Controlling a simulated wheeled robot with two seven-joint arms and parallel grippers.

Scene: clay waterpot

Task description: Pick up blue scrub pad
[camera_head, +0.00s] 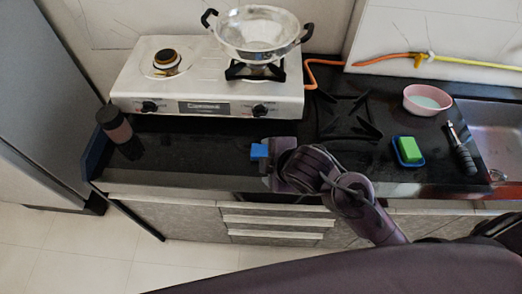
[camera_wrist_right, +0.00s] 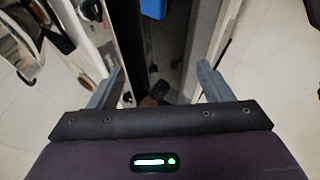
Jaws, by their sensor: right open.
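The blue scrub pad (camera_head: 259,151) lies on the black counter in front of the stove, just left of my right gripper (camera_head: 268,163) in the head view. Part of it may be hidden behind the gripper. In the right wrist view, a blue piece (camera_wrist_right: 153,8), likely the pad, shows at the top edge, beyond the fingertips. My right gripper (camera_wrist_right: 158,78) is open, its two fingers wide apart with nothing held between them. My left gripper is not in view.
The white stove (camera_head: 205,85) with a metal pan (camera_head: 258,35) stands behind. A dark jar (camera_head: 115,125) is at the left counter end. A green sponge (camera_head: 409,149) on a blue dish, a pink bowl (camera_head: 427,99) and a black-handled tool (camera_head: 462,152) are right.

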